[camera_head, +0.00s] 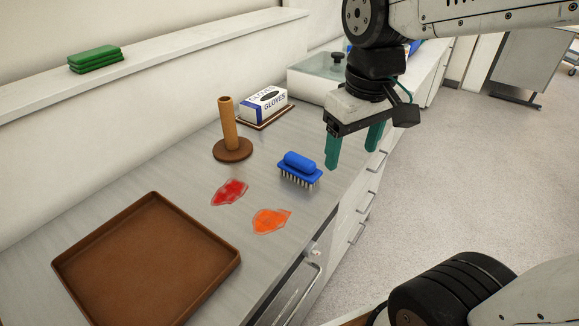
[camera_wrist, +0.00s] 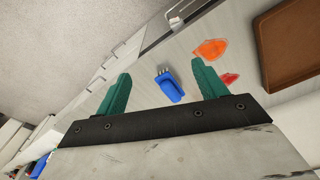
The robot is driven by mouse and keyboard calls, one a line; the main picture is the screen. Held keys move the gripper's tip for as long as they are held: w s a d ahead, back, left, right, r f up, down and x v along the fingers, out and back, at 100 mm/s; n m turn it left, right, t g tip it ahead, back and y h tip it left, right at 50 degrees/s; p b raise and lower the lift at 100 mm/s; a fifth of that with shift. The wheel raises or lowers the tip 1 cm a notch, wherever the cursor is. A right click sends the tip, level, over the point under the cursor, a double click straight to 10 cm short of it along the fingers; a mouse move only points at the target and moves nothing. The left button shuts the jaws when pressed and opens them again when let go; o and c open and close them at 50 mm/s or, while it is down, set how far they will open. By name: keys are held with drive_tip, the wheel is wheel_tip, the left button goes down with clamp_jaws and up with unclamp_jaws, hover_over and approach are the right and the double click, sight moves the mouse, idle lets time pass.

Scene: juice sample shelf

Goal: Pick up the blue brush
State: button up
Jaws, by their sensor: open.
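The blue brush (camera_head: 300,168) stands on the grey counter with its bristles down and its rounded blue handle on top. It also shows in the wrist view (camera_wrist: 170,87), between the two fingers in the picture and beyond their tips. My gripper (camera_head: 352,152) has two green fingers spread wide apart with nothing between them. In the head view it is to the right of the brush and above the counter's front edge. In the wrist view my gripper (camera_wrist: 160,82) is open, and the brush lies nearer its right finger. The brush is untouched.
A red spill (camera_head: 230,192) and an orange spill (camera_head: 271,220) lie near the brush. A brown tray (camera_head: 70,262) is at front left. A wooden post on a round base (camera_head: 232,152) and a glove box (camera_head: 263,104) stand behind. Green cloths (camera_head: 96,59) lie on the ledge.

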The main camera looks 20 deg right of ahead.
sight(300, 157)
drive_tip(key=w+a+f+n, duration=0.1)
drive_tip(key=w+f, duration=0.1)
drive_tip(key=w, duration=0.3)
drive_tip(key=w+a+f+n, duration=0.1)
drive_tip(key=w+f, duration=0.1)
drive_tip(key=w, duration=0.3)
drive_tip(key=w+a+f+n, duration=0.1)
drive_tip(key=w+f+n, duration=0.1)
drive_tip(key=w, duration=0.3)
drive_tip(key=shift+w+a+f+g, duration=0.2)
drive_tip(key=shift+w+f+g, duration=0.05)
drive_tip(key=shift+g, duration=0.15)
drive_tip(key=shift+w+f, duration=0.2)
drive_tip(key=shift+f, duration=0.1)
drive_tip(key=f, duration=0.5)
drive_tip(key=d+f, duration=0.1)
drive_tip(key=f, duration=0.1)
drive_tip(key=shift+w+f, duration=0.1)
drive_tip(key=shift+f, duration=0.2)
drive_tip(key=c, duration=1.1)
